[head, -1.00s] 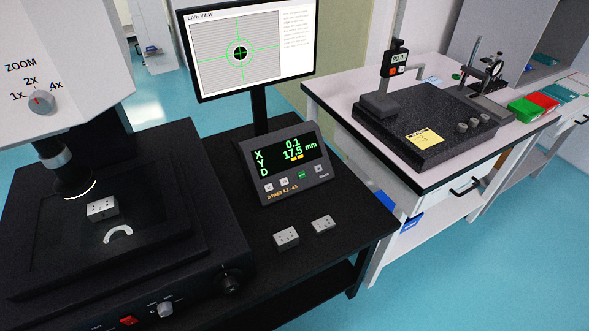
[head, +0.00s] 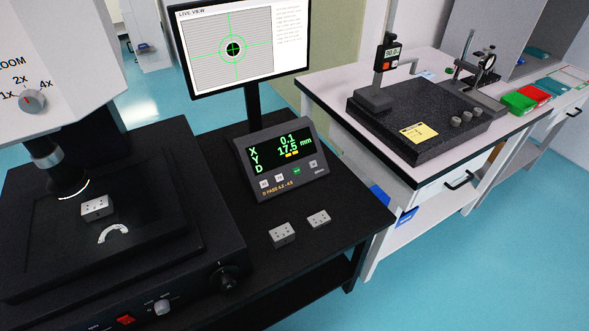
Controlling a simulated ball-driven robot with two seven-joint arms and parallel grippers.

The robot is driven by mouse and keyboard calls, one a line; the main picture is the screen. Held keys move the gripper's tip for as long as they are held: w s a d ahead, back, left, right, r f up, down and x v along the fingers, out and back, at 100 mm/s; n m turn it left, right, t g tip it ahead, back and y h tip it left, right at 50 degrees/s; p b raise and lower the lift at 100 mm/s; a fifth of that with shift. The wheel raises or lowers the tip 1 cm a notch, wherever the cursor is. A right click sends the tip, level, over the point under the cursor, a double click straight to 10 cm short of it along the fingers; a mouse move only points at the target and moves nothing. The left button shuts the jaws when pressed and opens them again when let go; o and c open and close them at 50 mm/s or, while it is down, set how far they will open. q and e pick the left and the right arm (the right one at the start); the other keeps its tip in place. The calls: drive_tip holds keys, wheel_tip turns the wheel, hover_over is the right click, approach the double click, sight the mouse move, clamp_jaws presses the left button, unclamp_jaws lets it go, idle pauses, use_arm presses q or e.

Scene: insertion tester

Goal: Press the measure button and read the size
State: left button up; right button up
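The readout box (head: 283,160) stands on the black bench in the head view. Its screen shows X 0.1 and Y 17.5 mm; the D line shows only short yellow dashes. Below the screen is a row of buttons, one of them a green button (head: 297,171), and the label "D PASS 4.2 - 4.8". A metal block with holes (head: 97,208) sits on the microscope stage (head: 50,245) under the lens. The monitor (head: 240,42) shows a dark round hole with a green crosshair and circle around it. Neither of my grippers is in view.
Two more metal blocks lie on the bench in front of the readout, one on the left (head: 282,234) and one on the right (head: 318,219). A granite plate (head: 420,125) stands on the white table. Blue floor is free at right.

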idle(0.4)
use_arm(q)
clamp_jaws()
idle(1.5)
